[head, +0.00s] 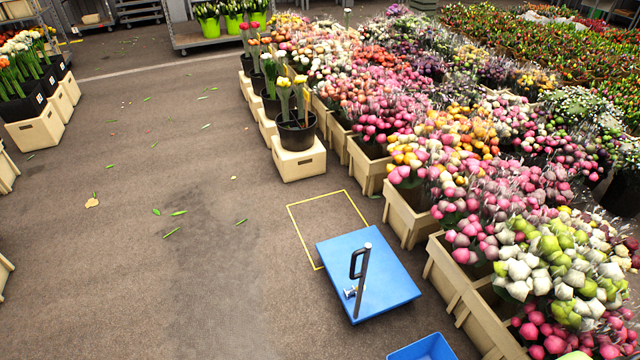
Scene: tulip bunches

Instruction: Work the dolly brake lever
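The blue dolly (385,262) is a flat platform on the floor in the lower middle of the head view. Its far-left side overlaps a yellow outline (293,228) marked on the floor. A black upright handle with a loop grip (356,263) stands at the dolly's left part. A small silver and blue fitting (350,292) shows at the foot of the handle; I cannot tell whether it is the brake lever or how it is set. Neither of my grippers is in view.
Wooden crates of mixed flowers (408,222) line the dolly's right side closely. A blue bin (421,348) is at the bottom edge. A black bucket of yellow tulips (296,131) stands on a pale crate beyond. The floor to the left (190,260) is open, with scattered leaves.

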